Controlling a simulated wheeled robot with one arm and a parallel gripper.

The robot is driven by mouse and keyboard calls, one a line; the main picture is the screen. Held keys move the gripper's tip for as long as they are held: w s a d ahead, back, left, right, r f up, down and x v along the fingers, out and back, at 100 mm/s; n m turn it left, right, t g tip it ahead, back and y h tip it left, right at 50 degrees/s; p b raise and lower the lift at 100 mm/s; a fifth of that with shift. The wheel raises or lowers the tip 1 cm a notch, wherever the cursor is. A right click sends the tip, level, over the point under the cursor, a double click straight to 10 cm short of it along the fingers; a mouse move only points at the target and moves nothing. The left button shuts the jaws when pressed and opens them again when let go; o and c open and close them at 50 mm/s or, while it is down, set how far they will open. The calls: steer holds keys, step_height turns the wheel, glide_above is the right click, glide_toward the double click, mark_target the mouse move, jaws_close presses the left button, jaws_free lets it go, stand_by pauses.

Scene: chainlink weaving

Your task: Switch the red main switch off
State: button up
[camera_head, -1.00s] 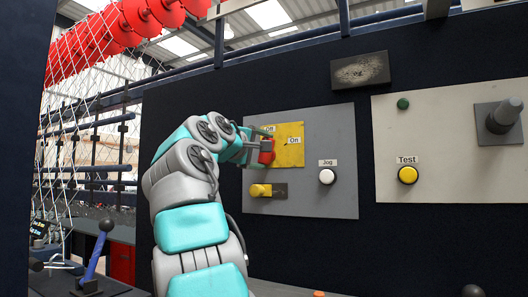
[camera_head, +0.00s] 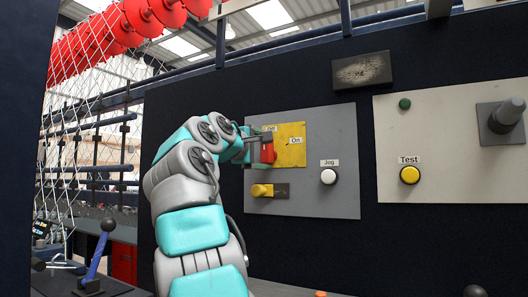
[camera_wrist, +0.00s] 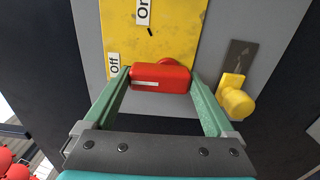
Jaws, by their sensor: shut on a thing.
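The red main switch (camera_head: 268,152) is a block-shaped handle on a yellow plate (camera_head: 291,156), with "Off" (camera_head: 270,128) and "On" (camera_head: 295,141) labels. In the wrist view the red handle (camera_wrist: 172,72) lies crosswise between my two green fingers, which meet its ends. A white line on it runs toward the side of the "Off" label (camera_wrist: 114,66); the "On" label (camera_wrist: 143,12) is farther up. My gripper (camera_wrist: 161,82) is shut on the handle. In the head view my wrist hides its left side.
A yellow knob (camera_head: 262,190) sits just below the switch, close to my fingers; it also shows in the wrist view (camera_wrist: 236,100). A white Jog button (camera_head: 328,176) and a yellow Test button (camera_head: 409,175) are to the right. A dark lever knob (camera_head: 507,114) stands far right.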

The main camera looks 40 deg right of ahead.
steer(key=o, duration=1.1)
steer(key=shift+c, duration=0.2)
steer(key=shift+a, duration=0.1)
steer(key=b+v, duration=0.1)
steer(key=v, duration=0.6)
steer(key=shift+s+a, duration=0.15)
steer(key=shift+a, duration=0.2)
